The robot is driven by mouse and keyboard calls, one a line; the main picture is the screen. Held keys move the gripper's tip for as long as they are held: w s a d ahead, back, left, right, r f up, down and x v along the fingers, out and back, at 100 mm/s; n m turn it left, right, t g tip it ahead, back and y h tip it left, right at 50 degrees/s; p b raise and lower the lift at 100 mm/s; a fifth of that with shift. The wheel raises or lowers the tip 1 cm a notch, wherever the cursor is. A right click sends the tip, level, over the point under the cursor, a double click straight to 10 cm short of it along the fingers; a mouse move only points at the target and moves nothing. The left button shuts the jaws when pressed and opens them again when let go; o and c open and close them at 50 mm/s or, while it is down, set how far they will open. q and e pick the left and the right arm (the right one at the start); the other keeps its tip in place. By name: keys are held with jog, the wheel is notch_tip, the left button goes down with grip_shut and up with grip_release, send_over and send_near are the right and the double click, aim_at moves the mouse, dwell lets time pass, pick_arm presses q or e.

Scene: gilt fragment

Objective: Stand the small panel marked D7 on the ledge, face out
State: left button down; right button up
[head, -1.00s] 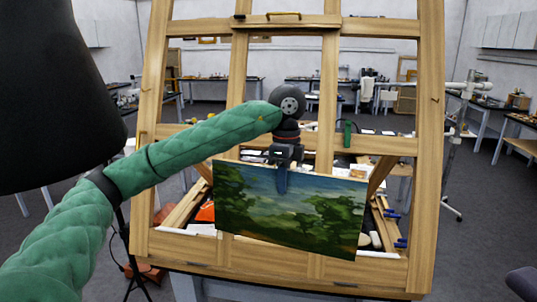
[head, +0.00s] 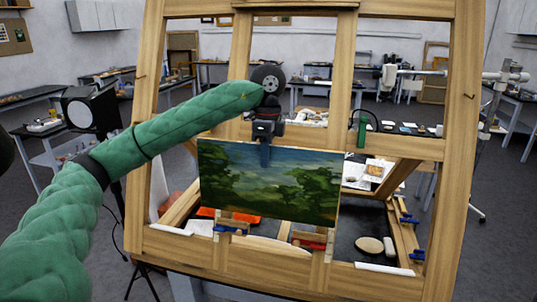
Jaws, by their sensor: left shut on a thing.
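A small panel (head: 270,185) painted with a green landscape hangs in front of the wooden easel (head: 455,110), painted face toward me. No D7 mark shows on it. My left gripper (head: 265,155) is shut on its top edge, left of the middle. The panel leans slightly, its right side lower. Its bottom edge is above the easel's wide lower bar (head: 250,262), which looks like the ledge, with a visible gap. My right gripper is not in view.
Small blue (head: 232,231) and red (head: 310,244) parts show on the uprights just below the panel. A green clamp (head: 362,132) is on the crossbar at right. Through the frame, a dark tabletop holds a pale round object (head: 369,245). Workbenches stand farther back.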

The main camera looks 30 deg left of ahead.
pick_arm(q)
jog(key=w+a+f+b, duration=0.2)
jog(key=w+f, duration=0.5)
jog(key=f, duration=0.3)
jog(key=shift+w+f, duration=0.15)
jog(key=shift+w, duration=0.1)
dwell(1.2)
jog(key=c, duration=1.3)
grip_release()
jog(key=shift+d, duration=0.1)
jog(key=shift+c, duration=0.2)
